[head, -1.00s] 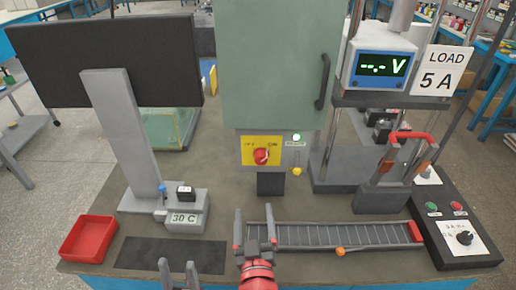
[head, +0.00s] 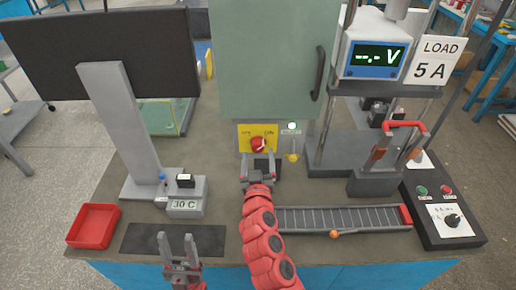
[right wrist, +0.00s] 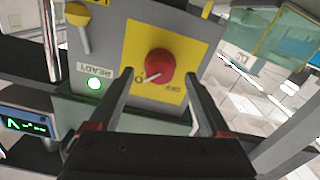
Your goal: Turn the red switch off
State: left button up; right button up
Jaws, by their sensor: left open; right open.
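The red switch (head: 258,144) is a round knob on a yellow plate (head: 244,133) on the front of the green-grey cabinet. In the right wrist view the knob (right wrist: 159,62) has a white pointer line directed at the ON-side label, partly covered by a finger; the OFF label is on the other side. My right gripper (head: 261,162) is open just in front of and below the knob. In the right wrist view its fingers (right wrist: 159,78) point at the plate on either side of the knob, apparently not touching it. My left gripper (head: 177,243) is open and empty near the front edge.
A green READY lamp (head: 292,126) and a yellow-tipped lever (head: 293,157) are right of the switch. A slotted rail (head: 340,218) lies below, a red tray (head: 93,225) at left, and a control box (head: 447,219) at right. The dark mat (head: 150,238) is bare.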

jog(key=shift+w, duration=1.15)
grip_shut()
